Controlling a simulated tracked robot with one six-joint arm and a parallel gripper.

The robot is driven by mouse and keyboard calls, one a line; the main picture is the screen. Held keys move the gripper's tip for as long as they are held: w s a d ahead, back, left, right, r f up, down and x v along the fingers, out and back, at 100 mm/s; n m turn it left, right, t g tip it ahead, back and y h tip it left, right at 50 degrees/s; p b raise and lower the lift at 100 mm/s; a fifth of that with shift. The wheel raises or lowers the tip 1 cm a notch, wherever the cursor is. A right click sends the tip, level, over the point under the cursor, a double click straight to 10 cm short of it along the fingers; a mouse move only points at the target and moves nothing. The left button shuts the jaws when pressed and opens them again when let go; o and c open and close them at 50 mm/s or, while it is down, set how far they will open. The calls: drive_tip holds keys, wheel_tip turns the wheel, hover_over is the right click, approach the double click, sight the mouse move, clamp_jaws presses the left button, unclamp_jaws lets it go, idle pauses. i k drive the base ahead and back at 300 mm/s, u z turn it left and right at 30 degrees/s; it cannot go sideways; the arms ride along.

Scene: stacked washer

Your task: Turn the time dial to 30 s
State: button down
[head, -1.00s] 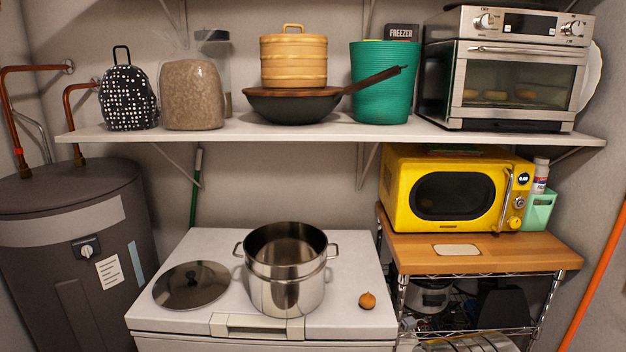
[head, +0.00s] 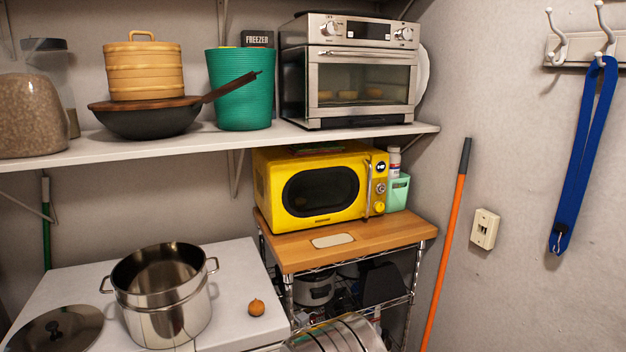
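The yellow microwave (head: 330,222) stands on the wooden top of the wire rack, its dark-windowed door shut. Its control panel is right of the door handle (head: 367,190). The toaster oven (head: 347,122) on the shelf above also has knobs. My gripper is not in view.
A steel pot (head: 165,310), a lid (head: 55,332) and an onion (head: 256,307) are on the white appliance at lower left. A green caddy (head: 398,193) stands right of the microwave. An orange pole (head: 446,240) leans on the right wall. The wooden top (head: 290,258) has bare room in front.

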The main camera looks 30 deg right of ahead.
sight(378, 206)
drive_tip(key=z, duration=1.45)
drive_tip(key=i, duration=0.15)
drive_tip(key=u, duration=0.15)
drive_tip(key=k, duration=0.65)
drive_tip(key=u, duration=0.1)
drive_tip(key=i, duration=0.7)
drive_tip(key=u, duration=0.2)
